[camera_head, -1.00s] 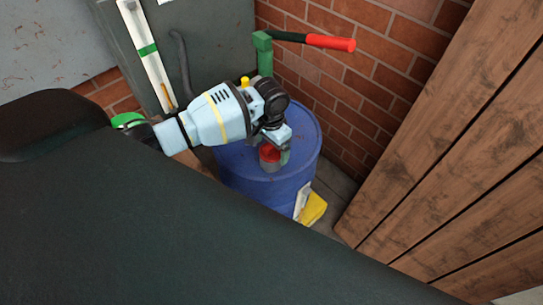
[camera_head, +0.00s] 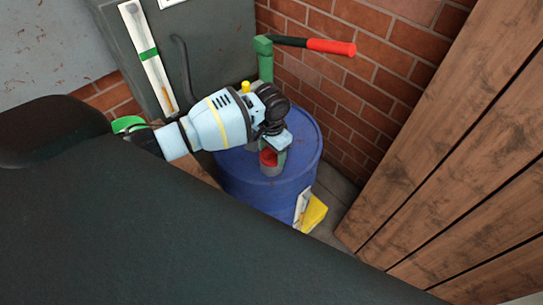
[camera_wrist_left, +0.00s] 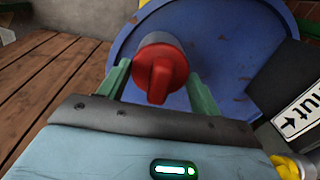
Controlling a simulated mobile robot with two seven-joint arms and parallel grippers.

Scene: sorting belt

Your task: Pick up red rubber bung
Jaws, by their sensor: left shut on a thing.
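The red rubber bung (camera_head: 268,157) is at the top of the blue drum (camera_head: 240,185), on a short grey cylindrical part. In the left wrist view the bung (camera_wrist_left: 160,72) has a raised red grip, and the drum (camera_wrist_left: 225,45) lies behind it. My left gripper (camera_head: 272,152) reaches down over the drum top from the left. Its two green fingers (camera_wrist_left: 160,85) stand on either side of the bung, shut on it. The lower part of the bung is hidden, so I cannot tell whether it is clear of the drum. My right gripper is not in view.
A green pump post (camera_head: 265,60) with a red-gripped handle (camera_head: 330,47) rises behind the drum. A brick wall (camera_head: 335,90) and wooden planks (camera_head: 450,150) stand to the right. A yellow item (camera_head: 314,214) lies at the drum's foot.

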